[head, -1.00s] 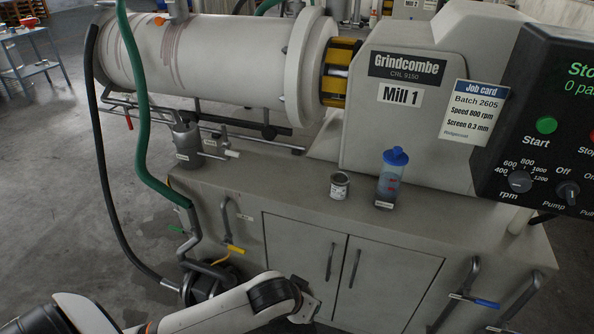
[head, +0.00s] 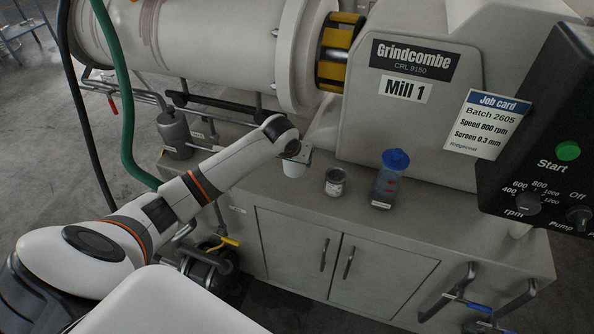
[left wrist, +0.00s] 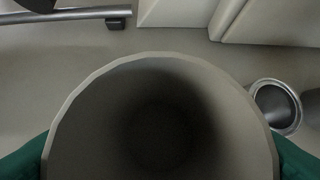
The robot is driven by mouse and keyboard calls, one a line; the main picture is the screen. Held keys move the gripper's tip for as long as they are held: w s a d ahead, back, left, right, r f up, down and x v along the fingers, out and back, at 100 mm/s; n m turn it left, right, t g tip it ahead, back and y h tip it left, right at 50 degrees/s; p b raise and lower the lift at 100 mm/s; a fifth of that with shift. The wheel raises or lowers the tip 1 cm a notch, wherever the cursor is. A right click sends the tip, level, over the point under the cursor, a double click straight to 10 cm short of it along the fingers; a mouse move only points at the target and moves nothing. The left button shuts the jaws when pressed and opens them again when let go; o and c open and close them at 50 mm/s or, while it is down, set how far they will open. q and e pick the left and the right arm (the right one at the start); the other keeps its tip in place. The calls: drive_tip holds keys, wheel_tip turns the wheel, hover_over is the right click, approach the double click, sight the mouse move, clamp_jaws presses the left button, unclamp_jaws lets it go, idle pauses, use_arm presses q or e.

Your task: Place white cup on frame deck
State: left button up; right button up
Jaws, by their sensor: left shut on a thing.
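A white cup (head: 294,169) is held in my left gripper (head: 297,154), upright, at the frame deck (head: 435,208), the grey top of the mill's cabinet. The left wrist view looks into the cup (left wrist: 165,115), which is empty and dark inside. Green finger pads of my left gripper (left wrist: 165,165) press on both sides of it. Whether the cup's base touches the deck cannot be told. My right gripper is not in view.
A small open tin (head: 335,182) stands right of the cup; it also shows in the left wrist view (left wrist: 277,106). Further right is a blue-lidded bottle (head: 389,180). The mill body (head: 400,130) rises behind. A grey can (head: 174,135) stands at the left.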

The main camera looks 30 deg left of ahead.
use_arm(q)
drive_tip(key=shift+f, duration=2.95)
drive_tip(key=shift+f, duration=0.15)
drive_tip(key=o, duration=1)
drive_tip(key=shift+c, duration=0.2)
